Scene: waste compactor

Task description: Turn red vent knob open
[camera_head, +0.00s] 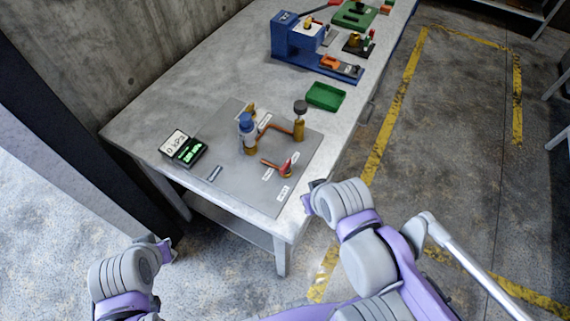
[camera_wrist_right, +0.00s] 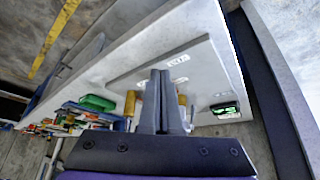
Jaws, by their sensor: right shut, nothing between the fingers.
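The red vent knob (camera_head: 286,167) sits on a short brass fitting at the front right of the grey plate (camera_head: 228,168) on the table. A copper-coloured pipe runs to it from the left. In the wrist view the knob is not clearly visible, with the fingers covering the middle of the plate. My right gripper (camera_head: 307,199) is near the table's front right edge, apart from the knob. Its fingers (camera_wrist_right: 161,78) are together and empty in the wrist view. My left gripper (camera_head: 165,249) is off the table's front left; its finger opening is too unclear to judge.
A gauge display (camera_head: 174,143) reading 0 kPa is at left. A green tray (camera_head: 325,96) and blue press (camera_head: 297,46) are farther back.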

